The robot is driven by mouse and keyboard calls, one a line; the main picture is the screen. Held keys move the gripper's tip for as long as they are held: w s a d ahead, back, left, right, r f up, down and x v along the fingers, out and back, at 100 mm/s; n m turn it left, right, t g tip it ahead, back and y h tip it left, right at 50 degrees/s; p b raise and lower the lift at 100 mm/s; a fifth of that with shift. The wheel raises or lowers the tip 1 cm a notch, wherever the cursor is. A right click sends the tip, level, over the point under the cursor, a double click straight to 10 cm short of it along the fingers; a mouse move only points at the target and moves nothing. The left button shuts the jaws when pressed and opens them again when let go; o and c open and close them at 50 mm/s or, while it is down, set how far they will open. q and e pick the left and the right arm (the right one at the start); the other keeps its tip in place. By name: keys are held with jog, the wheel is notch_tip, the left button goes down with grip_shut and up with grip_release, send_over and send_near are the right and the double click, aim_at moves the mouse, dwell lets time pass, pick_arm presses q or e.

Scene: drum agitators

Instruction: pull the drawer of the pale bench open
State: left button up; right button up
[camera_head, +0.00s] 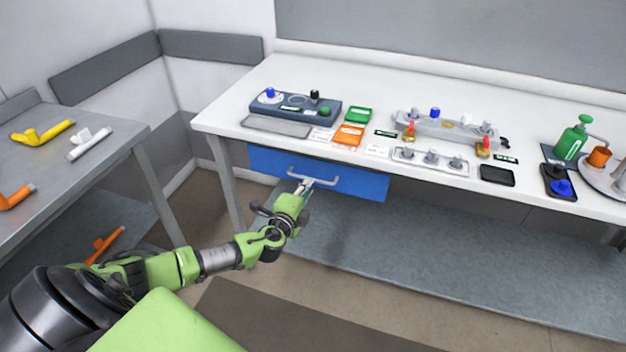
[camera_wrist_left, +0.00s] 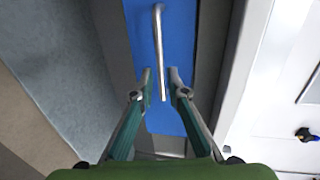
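The pale bench (camera_head: 234,113) has a blue drawer (camera_head: 356,182) under its top, toward the left end. The drawer front looks flush below the bench edge. A metal bar handle (camera_head: 318,181) runs across the drawer front. My left gripper (camera_head: 304,187) is at the handle, reaching in from the lower left. In the left wrist view, the open fingers of my left gripper (camera_wrist_left: 160,74) stand on either side of the handle (camera_wrist_left: 158,40), near one end, with the blue drawer front (camera_wrist_left: 185,30) behind. A small gap shows beside the bar. My right gripper is out of view.
On the bench top stand a dark control box (camera_head: 291,107), an orange tray (camera_head: 348,135), a grey fixture (camera_head: 446,127) and a green bottle (camera_head: 570,142). A grey table (camera_head: 80,112) with pipe parts stands at left. A lower shelf (camera_head: 420,248) lies under the bench.

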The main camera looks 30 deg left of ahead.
pick_arm(q)
jog(key=shift+b+x, duration=0.3)
jog(key=shift+x, duration=2.45)
grip_shut()
jog(key=shift+s, duration=0.1)
